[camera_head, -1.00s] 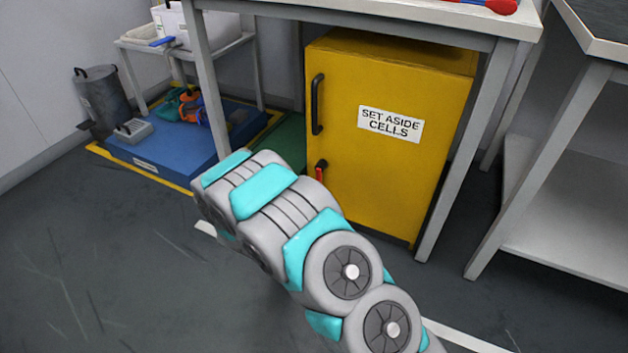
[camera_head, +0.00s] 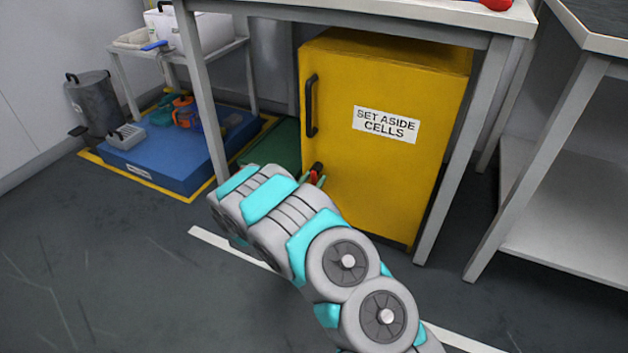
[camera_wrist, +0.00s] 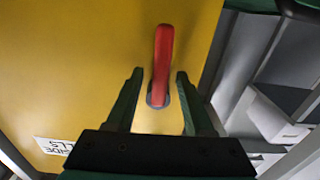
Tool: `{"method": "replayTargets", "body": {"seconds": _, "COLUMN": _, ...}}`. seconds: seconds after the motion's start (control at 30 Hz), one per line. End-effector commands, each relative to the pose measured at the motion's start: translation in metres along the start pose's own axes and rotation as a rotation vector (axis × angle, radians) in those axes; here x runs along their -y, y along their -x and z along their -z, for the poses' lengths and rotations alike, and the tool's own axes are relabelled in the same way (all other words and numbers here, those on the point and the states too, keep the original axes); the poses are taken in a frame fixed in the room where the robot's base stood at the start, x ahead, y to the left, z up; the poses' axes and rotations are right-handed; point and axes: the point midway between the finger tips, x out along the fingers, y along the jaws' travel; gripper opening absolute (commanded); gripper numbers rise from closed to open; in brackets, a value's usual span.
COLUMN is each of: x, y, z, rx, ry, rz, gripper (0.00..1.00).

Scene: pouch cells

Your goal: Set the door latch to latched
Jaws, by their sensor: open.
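The yellow cabinet (camera_head: 380,170) has a closed-looking door with a "SET ASIDE CELLS" label and a black vertical handle (camera_head: 311,105). The small red door latch (camera_head: 313,177) is low on the door's left side, below the handle, and partly hidden by my arm. In the wrist view the red latch lever (camera_wrist: 163,55) stands out straight up the picture from its round pivot. My gripper (camera_wrist: 160,74) is open, with one finger on each side of the lever and a gap visible on both sides. In the head view my gripper is mostly hidden behind my arm.
The cabinet stands under a table, with the table's grey legs (camera_head: 205,110) on both sides. A blue platform (camera_head: 170,150) with tools and a bin (camera_head: 95,103) is at the left. A grey shelf unit (camera_head: 560,190) is at the right. The floor in front is clear.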

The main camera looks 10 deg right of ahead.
Motion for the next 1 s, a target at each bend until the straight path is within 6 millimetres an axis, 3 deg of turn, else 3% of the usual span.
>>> {"method": "replayTargets", "body": {"seconds": 0.4, "x": 0.0000, "y": -0.0063, "z": 0.0004, "rx": -0.001, "ry": 0.001, "rz": 0.000, "gripper": 0.51}}
{"method": "replayTargets", "body": {"seconds": 0.87, "x": 0.0001, "y": -0.0061, "z": 0.0005, "rx": -0.001, "ry": 0.000, "rz": 0.000, "gripper": 0.00}}
{"method": "replayTargets", "body": {"seconds": 1.0, "x": 0.0001, "y": -0.0061, "z": 0.0006, "rx": -0.001, "ry": 0.000, "rz": 0.000, "gripper": 0.00}}
